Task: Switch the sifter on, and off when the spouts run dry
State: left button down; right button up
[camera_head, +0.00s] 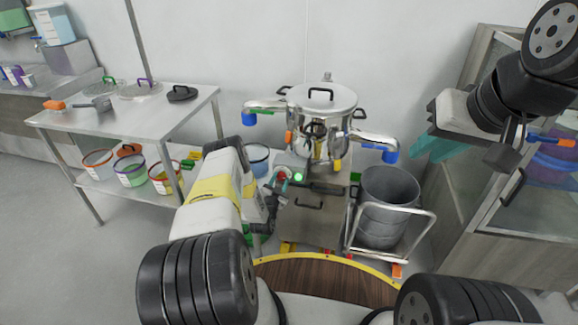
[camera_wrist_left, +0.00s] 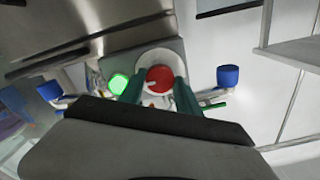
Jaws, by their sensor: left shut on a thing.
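The sifter (camera_head: 318,97) is a round steel drum with a black-handled lid and a spout to each side. The left spout (camera_head: 265,105) and right spout (camera_head: 370,138) end in blue pieces. No flow can be made out at either. On the control box, a lamp (camera_head: 298,177) glows green beside the red switch knob (camera_wrist_left: 159,78). My left gripper (camera_wrist_left: 157,92) is shut on the red knob, its teal fingers on either side of it. My right gripper (camera_head: 437,147) hangs in the air near the cabinet; its finger gap is unclear.
A grey bin (camera_head: 388,205) stands in a tubular frame at the sifter's right. A blue-rimmed bucket (camera_head: 257,160) is at its left, partly behind my arm. A steel table (camera_head: 140,112) holds lids and a scoop, with several buckets below. A glass-fronted cabinet (camera_head: 480,205) stands right.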

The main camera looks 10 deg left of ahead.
pick_arm(q)
jog(key=shift+n, duration=0.3)
jog(key=n, duration=0.3)
jog(key=shift+n, duration=0.3)
jog(key=n, duration=0.4)
jog(key=shift+n, duration=0.3)
jog(key=n, duration=0.4)
jog(key=shift+n, duration=2.5)
jog(key=c, duration=0.9)
grip_release()
jog(key=shift+o, duration=0.2)
